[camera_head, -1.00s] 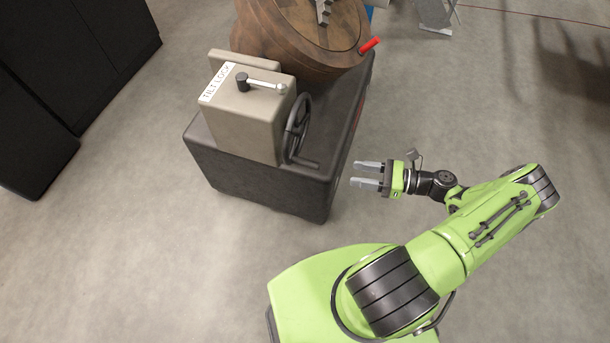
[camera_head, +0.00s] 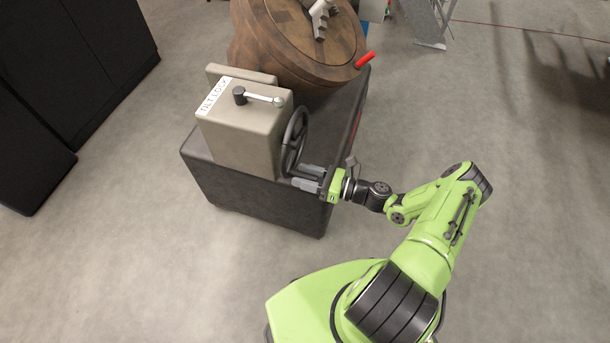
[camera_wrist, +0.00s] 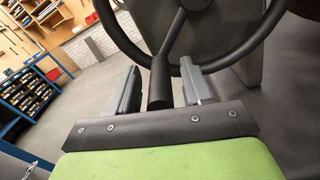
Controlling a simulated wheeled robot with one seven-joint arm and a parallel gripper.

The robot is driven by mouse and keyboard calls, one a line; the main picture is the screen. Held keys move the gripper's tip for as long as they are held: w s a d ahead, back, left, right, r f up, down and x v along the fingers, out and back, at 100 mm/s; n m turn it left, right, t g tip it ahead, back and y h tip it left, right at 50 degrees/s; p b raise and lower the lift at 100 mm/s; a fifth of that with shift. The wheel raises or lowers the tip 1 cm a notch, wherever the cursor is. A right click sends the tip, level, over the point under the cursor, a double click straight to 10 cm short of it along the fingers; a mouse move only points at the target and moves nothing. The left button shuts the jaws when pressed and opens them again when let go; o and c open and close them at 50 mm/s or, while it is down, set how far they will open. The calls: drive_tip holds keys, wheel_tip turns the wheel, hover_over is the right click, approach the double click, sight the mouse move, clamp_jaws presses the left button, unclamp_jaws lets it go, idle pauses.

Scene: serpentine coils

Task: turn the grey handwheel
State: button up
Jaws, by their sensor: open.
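The handwheel (camera_head: 293,136), dark grey with spokes, stands upright on the right side of the beige box (camera_head: 238,139). Its rim (camera_wrist: 236,55) arcs across the top of the wrist view. A dark cylindrical handle (camera_wrist: 160,82) sticks out from the wheel towards my wrist camera. My gripper (camera_head: 309,178) is at the lower part of the wheel, open. In the wrist view its two fingers (camera_wrist: 160,88) stand on either side of the handle, with gaps visible on both sides. In the head view the handle is partly hidden by the fingers.
A lever (camera_head: 262,98) with a ball end sits on the box beside a "TILT LOCK" label (camera_head: 214,96). A brown round table (camera_head: 300,45) with a red handle (camera_head: 365,60) stands behind. The dark base (camera_head: 250,199) lies below my gripper. The floor (camera_head: 520,150) at right is clear.

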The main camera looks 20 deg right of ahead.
drive_tip(key=shift+a, duration=0.1)
drive_tip(key=shift+c, duration=0.2)
clamp_jaws()
drive_tip(key=shift+w, duration=0.1)
